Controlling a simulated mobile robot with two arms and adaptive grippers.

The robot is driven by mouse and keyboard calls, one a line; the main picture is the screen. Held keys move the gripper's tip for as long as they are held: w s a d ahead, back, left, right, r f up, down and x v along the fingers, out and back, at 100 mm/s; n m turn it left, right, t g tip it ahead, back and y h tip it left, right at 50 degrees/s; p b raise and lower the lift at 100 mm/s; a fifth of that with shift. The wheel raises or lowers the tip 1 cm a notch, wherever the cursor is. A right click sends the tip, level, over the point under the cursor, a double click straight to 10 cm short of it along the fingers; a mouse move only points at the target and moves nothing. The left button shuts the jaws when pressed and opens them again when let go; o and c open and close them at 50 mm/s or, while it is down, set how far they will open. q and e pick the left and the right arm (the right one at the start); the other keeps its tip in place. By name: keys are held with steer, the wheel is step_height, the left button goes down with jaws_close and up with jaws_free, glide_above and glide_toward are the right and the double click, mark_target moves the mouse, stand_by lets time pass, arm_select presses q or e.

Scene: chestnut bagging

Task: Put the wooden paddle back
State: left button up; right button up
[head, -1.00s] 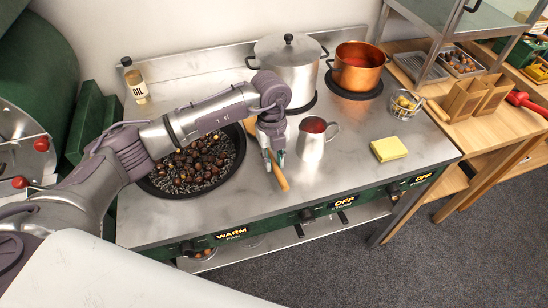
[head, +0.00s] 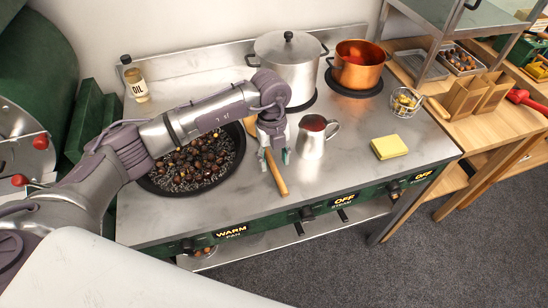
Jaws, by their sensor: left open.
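The wooden paddle (head: 277,178) lies on the steel counter just right of the chestnut pan. Its near end points to the counter's front edge. A wooden part (head: 249,125) also shows behind the gripper, in line with it; the middle is hidden by the gripper. My left gripper (head: 274,158) is right above the paddle, with its fingers spread apart on either side of it. Whether a finger still touches the wood I cannot tell. My right gripper is not in view.
The black pan (head: 239,165) of chestnuts is close on the left. A metal jug (head: 311,142) stands close on the right, and a lidded pot (head: 288,70) behind. A copper pot (head: 357,68) and a yellow sponge (head: 389,147) are farther right. The counter front is clear.

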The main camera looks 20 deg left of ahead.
arm_select(q)
steer(key=shift+r, duration=0.1)
steer(key=shift+w+r, duration=0.1)
steer(key=shift+r, duration=0.25)
step_height(320, 180, up, 11)
steer(key=shift+w+a, duration=0.4)
steer(key=shift+w, duration=0.05)
